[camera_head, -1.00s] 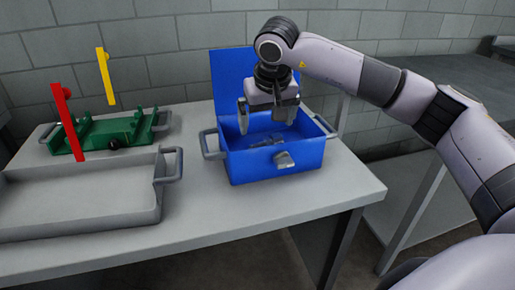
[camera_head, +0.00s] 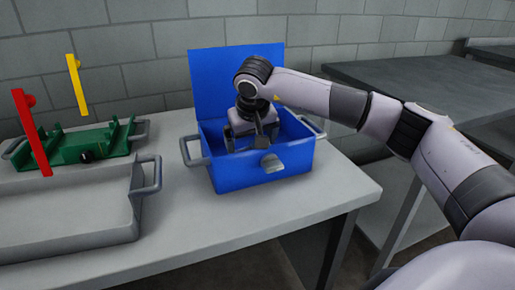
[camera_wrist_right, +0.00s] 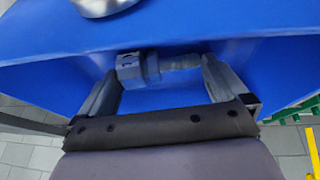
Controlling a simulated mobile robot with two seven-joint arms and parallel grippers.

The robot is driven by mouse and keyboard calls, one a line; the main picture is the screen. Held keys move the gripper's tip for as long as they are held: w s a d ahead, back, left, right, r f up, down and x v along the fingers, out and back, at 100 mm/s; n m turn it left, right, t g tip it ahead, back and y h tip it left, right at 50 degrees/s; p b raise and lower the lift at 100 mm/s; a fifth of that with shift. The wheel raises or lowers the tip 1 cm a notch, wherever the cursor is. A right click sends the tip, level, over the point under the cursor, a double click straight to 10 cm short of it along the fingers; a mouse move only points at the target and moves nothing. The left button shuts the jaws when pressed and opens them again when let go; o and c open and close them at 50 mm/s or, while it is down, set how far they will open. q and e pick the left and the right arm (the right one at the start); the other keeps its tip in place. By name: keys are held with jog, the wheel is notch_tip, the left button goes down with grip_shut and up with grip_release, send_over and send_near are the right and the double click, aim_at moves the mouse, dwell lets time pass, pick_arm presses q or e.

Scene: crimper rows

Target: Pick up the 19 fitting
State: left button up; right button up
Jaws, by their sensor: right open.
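A grey metal fitting (camera_wrist_right: 150,66) lies on the blue floor of the box in the right wrist view. It has a thick ribbed end at left and a thinner shaft toward the right. No number can be read on it. My right gripper (camera_head: 246,143) is down inside the open blue box (camera_head: 252,178). In the right wrist view the open fingers of my right gripper (camera_wrist_right: 162,80) stand on either side of the fitting, which lies between or just beyond their tips. Contact cannot be told. The fitting is hidden in the head view. My left gripper is out of view.
The box has its lid (camera_head: 225,75) raised, side handles and a front latch (camera_head: 271,162). Bare table lies in front of the box.

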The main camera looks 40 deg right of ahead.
jog(key=c, duration=0.8)
jog(key=shift+r, duration=0.1)
jog(key=shift+r, duration=0.15)
